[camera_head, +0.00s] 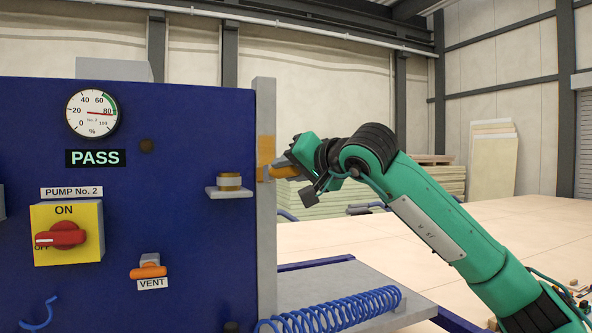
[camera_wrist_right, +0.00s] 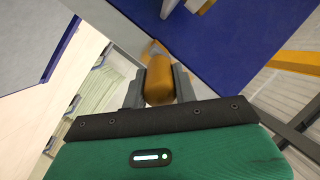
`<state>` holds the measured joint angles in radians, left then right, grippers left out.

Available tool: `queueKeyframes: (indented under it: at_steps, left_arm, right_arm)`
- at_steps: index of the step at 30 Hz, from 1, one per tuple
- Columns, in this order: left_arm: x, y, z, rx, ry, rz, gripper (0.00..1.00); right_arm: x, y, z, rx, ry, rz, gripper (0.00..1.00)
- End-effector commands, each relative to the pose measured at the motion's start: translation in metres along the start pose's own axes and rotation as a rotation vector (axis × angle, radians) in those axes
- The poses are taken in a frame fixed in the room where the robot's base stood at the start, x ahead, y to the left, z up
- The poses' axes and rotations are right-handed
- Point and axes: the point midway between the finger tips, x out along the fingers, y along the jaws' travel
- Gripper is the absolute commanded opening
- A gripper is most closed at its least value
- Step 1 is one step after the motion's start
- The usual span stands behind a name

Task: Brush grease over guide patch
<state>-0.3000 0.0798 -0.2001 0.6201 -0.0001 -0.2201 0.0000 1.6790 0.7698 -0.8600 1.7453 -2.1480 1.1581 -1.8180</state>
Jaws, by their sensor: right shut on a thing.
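My right gripper (camera_head: 292,166) is shut on a brush with an orange handle (camera_head: 284,173) in the head view. The brush points left at the grey upright rail (camera_head: 265,230) on the panel's right edge. A tan-orange guide patch (camera_head: 266,148) shows on the rail, and the brush end is at its lower part; I cannot tell if they touch. In the right wrist view the handle (camera_wrist_right: 159,80) sits between both fingers (camera_wrist_right: 159,92). A small amber pot with a pale band (camera_head: 229,182) stands on a little shelf left of the rail. My left gripper is out of view.
The blue panel (camera_head: 180,220) carries a gauge (camera_head: 91,113), a PASS display (camera_head: 95,158), a red pump switch (camera_head: 61,236) and an orange vent lever (camera_head: 148,270). A coiled blue hose (camera_head: 330,310) lies on the grey ledge (camera_head: 350,280) below. Stacked boards stand behind.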

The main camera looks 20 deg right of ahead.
Motion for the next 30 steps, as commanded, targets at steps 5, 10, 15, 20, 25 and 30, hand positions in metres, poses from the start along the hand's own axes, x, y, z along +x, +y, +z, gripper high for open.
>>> queueKeyframes:
  at_steps: [5,10,15,20,25,30]
  left_arm:
    - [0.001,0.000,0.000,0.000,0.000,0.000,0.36]
    - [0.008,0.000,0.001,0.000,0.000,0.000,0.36]
    - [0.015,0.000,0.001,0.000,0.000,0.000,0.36]
    - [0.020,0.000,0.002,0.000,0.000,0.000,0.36]
    - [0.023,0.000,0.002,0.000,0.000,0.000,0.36]
    - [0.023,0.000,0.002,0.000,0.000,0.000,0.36]
  right_arm:
    - [-0.001,0.001,0.000,0.000,0.001,0.000,0.05]
    - [-0.013,0.000,0.004,-0.001,0.003,0.000,0.05]
    - [-0.029,-0.002,0.011,-0.001,0.002,0.000,0.05]
    - [-0.044,-0.004,0.015,-0.001,0.002,0.000,0.05]
    - [-0.055,-0.006,0.018,0.000,0.002,0.000,0.05]
    - [-0.057,-0.006,0.018,0.001,0.001,0.001,0.05]
